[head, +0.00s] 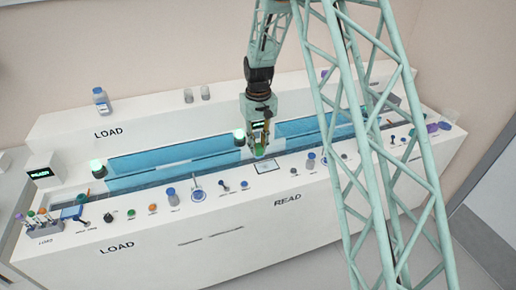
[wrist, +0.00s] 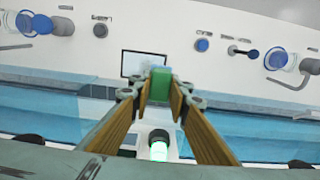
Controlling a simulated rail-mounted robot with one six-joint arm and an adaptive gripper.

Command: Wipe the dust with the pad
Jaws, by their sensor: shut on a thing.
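My gripper (head: 259,146) hangs over the middle of the white bench, above the blue track. It is shut on a small green pad (head: 259,151), which also shows between the fingertips in the wrist view (wrist: 161,84). In the wrist view the pad overlaps the near right edge of a pale, dark-framed panel (wrist: 143,64). In the head view this panel (head: 265,166) lies flat just in front of the gripper. I cannot tell whether the pad touches any surface. No dust can be made out in either view.
Blue track windows (head: 180,160) run along the bench. Several knobs and capped jars, such as a blue-capped jar (head: 171,195), line the front ledge. A tube rack (head: 45,225) stands at the left end. A glowing green lamp (head: 239,135) is close left of my gripper.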

